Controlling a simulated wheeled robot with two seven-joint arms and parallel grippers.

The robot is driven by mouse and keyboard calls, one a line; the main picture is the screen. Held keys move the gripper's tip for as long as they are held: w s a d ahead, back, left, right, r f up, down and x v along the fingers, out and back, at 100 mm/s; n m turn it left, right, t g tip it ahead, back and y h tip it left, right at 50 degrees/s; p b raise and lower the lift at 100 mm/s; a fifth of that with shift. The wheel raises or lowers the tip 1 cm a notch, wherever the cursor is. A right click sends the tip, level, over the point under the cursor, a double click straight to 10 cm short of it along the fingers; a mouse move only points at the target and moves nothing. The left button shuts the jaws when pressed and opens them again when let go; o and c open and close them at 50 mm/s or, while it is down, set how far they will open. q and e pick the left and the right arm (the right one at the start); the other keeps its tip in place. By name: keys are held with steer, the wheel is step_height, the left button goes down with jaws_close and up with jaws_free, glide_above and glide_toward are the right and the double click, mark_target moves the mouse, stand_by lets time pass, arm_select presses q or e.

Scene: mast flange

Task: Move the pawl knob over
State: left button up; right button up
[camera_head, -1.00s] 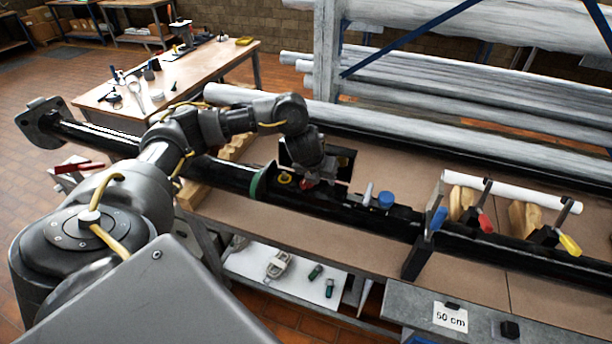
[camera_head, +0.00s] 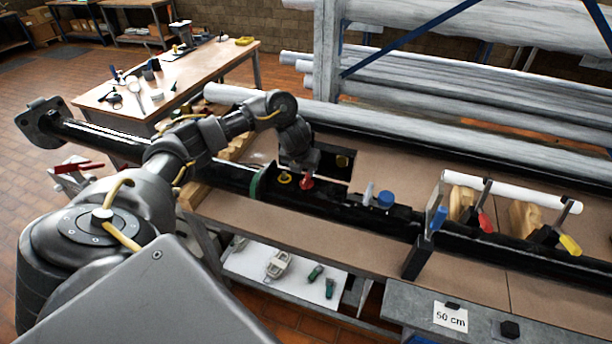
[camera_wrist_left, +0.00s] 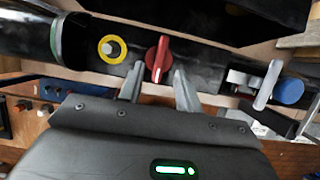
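A red knob (camera_head: 306,183), which I take to be the pawl knob, sits on the black beam. In the left wrist view the red knob (camera_wrist_left: 159,58) is a raised bar with a short white mark, its long side running roughly up and down the picture. My left gripper (camera_wrist_left: 158,86) is open, its two fingers apart and empty just below the knob in that view. In the head view the left gripper (camera_head: 304,170) is close to the knob, its fingers partly hidden by the wrist. My right gripper is in neither view.
A yellow ring (camera_wrist_left: 112,48) around a grey stud lies left of the knob. A grey lever (camera_wrist_left: 267,85) and a blue cap (camera_wrist_left: 289,91) stand to the right. A green collar (camera_head: 258,184) circles the beam. Clamps with red (camera_head: 485,222) and yellow (camera_head: 569,244) handles stand farther right.

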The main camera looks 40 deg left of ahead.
mark_target(306, 177)
arm_select(q)
steer(key=shift+x, duration=2.3)
jaws_close()
